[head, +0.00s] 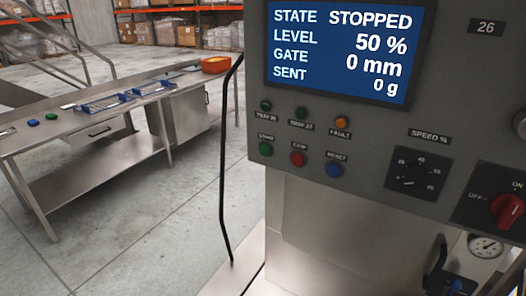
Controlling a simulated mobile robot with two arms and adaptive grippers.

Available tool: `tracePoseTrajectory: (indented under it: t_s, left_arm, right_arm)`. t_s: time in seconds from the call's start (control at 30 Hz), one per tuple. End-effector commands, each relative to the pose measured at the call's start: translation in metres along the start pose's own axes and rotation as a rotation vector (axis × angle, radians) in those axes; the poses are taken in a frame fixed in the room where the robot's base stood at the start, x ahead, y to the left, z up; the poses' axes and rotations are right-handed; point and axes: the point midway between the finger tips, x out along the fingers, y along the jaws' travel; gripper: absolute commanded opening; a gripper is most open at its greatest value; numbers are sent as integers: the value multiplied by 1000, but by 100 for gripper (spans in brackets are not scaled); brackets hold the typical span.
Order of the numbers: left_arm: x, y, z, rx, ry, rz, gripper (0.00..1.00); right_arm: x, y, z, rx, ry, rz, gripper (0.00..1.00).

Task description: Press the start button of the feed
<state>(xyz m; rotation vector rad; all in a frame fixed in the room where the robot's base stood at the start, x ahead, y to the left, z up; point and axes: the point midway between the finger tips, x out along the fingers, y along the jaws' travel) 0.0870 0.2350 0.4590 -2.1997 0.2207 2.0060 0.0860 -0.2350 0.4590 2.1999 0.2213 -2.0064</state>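A grey control panel (378,120) fills the right side of the head view. Its blue screen (338,48) reads STATE STOPPED, LEVEL 50 %, GATE 0 mm, SENT 0 g. A green start button (266,149) sits low on the panel's left edge, under a small label that reads roughly START. Beside it are a red button (297,159) labelled STOP and a blue button (334,170) labelled RESET. Nothing covers the buttons. Neither of my grippers is in view.
Two green lamps (300,113) and an orange FAULT lamp (342,122) are above the buttons. A speed dial (415,170) and red switch (507,209) are to the right. A steel table (90,178) with trays stands left.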

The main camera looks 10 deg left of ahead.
Motion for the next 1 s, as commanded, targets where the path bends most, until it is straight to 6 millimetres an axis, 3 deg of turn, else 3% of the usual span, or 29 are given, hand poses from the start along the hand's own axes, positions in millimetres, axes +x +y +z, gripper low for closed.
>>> tracePoseTrajectory:
  t_s: [0.27, 1.0]
  left_arm:
    - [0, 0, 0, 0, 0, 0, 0]
    - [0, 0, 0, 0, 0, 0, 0]
  right_arm:
    - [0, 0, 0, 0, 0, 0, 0]
    - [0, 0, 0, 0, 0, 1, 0]
